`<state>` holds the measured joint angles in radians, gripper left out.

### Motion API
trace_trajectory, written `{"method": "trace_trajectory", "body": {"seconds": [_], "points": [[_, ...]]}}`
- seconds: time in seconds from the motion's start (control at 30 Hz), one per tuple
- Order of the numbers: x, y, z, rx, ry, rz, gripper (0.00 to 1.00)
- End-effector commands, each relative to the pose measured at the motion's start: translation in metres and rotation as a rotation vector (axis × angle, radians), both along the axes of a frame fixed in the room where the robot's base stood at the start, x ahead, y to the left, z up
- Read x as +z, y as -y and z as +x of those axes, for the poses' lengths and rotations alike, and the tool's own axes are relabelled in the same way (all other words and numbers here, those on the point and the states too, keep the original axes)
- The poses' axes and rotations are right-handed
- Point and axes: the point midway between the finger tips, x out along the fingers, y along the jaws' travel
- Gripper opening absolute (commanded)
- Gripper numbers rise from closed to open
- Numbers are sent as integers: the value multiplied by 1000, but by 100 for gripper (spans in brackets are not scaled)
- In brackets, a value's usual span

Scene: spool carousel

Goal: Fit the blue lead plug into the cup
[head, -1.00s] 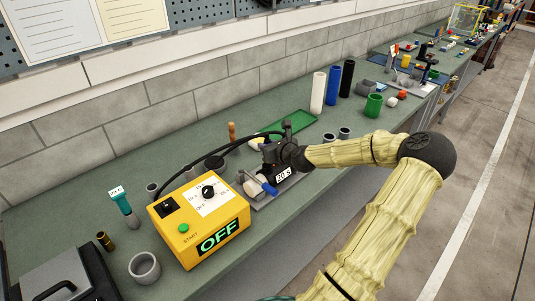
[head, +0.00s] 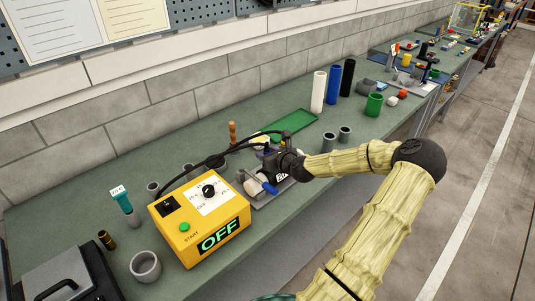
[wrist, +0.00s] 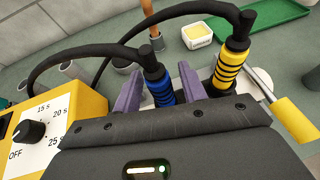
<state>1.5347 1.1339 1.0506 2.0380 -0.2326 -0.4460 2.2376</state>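The blue lead plug (wrist: 160,88), with black rings and a black cable from its top, stands between the two purple fingers of my gripper (wrist: 160,92) in the wrist view. A narrow gap shows on each side of it, so the fingers straddle it, open. Its lower end is hidden behind my gripper body. In the head view my gripper (head: 278,168) is low over the grey plate right of the yellow box. Grey cups (wrist: 122,65) stand behind; I cannot tell which is the task's cup.
A yellow plug (wrist: 232,60) with its own cable stands close right of my gripper. A yellow handle (wrist: 295,118) lies beyond it. The yellow timer box (head: 200,220), reading OFF, is at left. A green tray (head: 290,124) and a wooden-handled tool (head: 232,133) are behind.

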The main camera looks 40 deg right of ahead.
Motion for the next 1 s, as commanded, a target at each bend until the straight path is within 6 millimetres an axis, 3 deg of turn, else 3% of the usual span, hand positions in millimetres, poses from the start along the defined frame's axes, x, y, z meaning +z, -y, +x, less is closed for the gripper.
{"method": "trace_trajectory", "body": {"seconds": [0.37, 0.47, 1.0], "points": [[4, -1, 1, 2, 0, -2, 45], [5, -1, -7, 0, 1, -1, 45], [36, -10, -83, -1, -1, 1, 45]]}}
